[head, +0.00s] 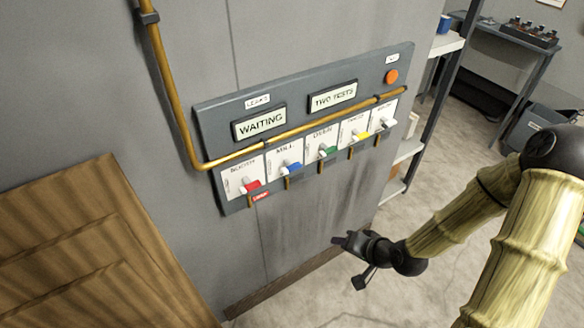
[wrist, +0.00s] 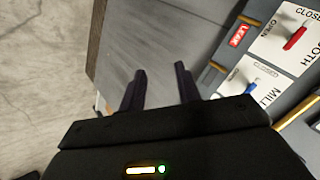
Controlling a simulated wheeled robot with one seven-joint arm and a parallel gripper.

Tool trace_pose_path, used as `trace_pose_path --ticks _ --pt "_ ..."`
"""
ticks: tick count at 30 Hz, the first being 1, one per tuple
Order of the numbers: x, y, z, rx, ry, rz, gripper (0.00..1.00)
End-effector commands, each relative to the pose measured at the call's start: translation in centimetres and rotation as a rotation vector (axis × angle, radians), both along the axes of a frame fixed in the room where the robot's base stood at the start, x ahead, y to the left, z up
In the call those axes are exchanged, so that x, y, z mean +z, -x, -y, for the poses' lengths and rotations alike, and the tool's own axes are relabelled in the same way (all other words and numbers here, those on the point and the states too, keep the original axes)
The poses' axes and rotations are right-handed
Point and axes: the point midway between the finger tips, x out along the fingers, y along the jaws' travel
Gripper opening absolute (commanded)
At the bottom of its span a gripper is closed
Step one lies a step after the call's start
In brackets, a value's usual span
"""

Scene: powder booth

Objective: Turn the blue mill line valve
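The blue mill valve handle (head: 292,168) is on the second white plate from the left of a grey wall panel (head: 225,120). The plate is labelled MILL. In the wrist view the blue handle (wrist: 254,86) is at the right, beside the fingers and partly near the frame's lower right. My gripper (head: 350,240) is below and to the right of the panel, in front of the wall and apart from the valves. In the wrist view its two fingers (wrist: 160,72) stand apart with nothing between them.
A red valve handle (head: 250,187) with a red leak tag (head: 260,197) is left of the blue one. Green (head: 327,152), yellow (head: 361,136) and white (head: 388,124) handles are to its right. A brass pipe (head: 178,110) crosses the panel. Signs read WAITING (head: 261,123) and TWO TESTS (head: 332,97).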

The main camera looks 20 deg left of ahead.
Motion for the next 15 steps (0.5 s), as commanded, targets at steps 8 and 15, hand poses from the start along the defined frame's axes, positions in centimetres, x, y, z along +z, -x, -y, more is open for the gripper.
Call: trace_pose_path --ticks 8,15 --pt "3.5 -1.2 -5.6 -0.17 -0.524 0.018 0.33" --pt "8.0 -3.0 -6.0 -0.326 -0.875 0.039 0.33"
